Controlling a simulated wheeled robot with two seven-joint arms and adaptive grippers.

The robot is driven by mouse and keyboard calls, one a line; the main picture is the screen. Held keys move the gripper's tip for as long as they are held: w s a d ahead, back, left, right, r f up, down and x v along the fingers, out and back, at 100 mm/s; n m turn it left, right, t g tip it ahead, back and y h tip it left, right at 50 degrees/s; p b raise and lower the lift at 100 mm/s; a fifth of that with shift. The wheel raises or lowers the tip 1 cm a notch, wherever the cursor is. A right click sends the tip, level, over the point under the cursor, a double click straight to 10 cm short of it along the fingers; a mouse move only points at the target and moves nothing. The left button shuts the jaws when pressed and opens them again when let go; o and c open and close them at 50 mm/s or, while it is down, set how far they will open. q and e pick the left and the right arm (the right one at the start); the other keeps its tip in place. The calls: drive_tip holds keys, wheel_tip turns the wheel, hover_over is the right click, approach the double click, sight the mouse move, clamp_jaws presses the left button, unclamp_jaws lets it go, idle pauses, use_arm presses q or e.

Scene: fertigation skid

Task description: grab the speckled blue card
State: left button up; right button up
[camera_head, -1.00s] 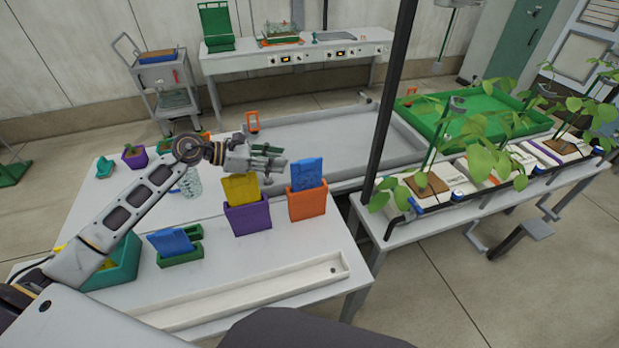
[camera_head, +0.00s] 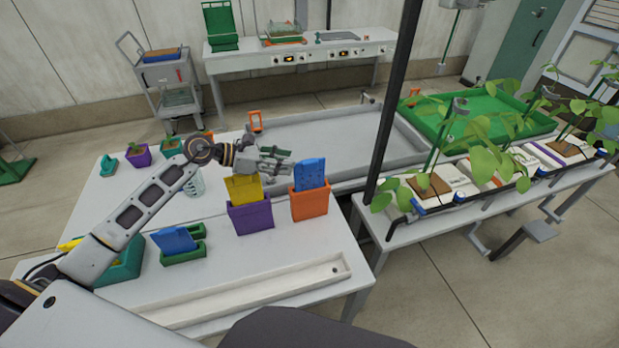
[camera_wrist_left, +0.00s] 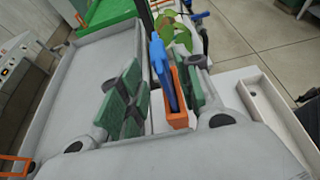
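A blue card with darker specks (camera_head: 310,173) stands upright in an orange holder (camera_head: 309,203) on the near table. In the left wrist view the blue card (camera_wrist_left: 161,65) rises from the orange holder (camera_wrist_left: 177,118), seen nearly edge-on. My left gripper (camera_head: 284,160) is just left of the card, above and behind the yellow card. In the left wrist view, my left gripper (camera_wrist_left: 162,95) has its green-padded fingers spread, with the card showing between them. I see no contact with the card. My right gripper is not in view.
A yellow card (camera_head: 243,188) stands in a purple holder (camera_head: 250,215) close by. Another blue card (camera_head: 173,240) leans in a green holder (camera_head: 183,256). A white trough (camera_head: 240,292) lies along the front edge. A dark post (camera_head: 388,120) rises right of the orange holder.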

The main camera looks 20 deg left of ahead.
sight(305, 162)
use_arm(q)
drive_tip(key=p+x, duration=0.1)
drive_tip(key=x, duration=0.5)
drive_tip(key=shift+w+d, duration=0.15)
drive_tip(key=shift+d, duration=0.05)
drive_tip(key=shift+w+d+f, duration=0.1)
drive_tip(key=shift+w+d, duration=0.05)
drive_tip(key=shift+d, duration=0.05)
drive_tip(key=shift+d, duration=0.1)
drive_tip(key=shift+p+x, duration=0.85)
drive_tip(key=shift+x, duration=0.4)
drive_tip(key=shift+p+x, duration=0.35)
drive_tip(key=shift+x, duration=0.95)
drive_tip(key=shift+w, duration=0.1)
drive_tip(key=shift+c, duration=0.4)
clamp_jaws()
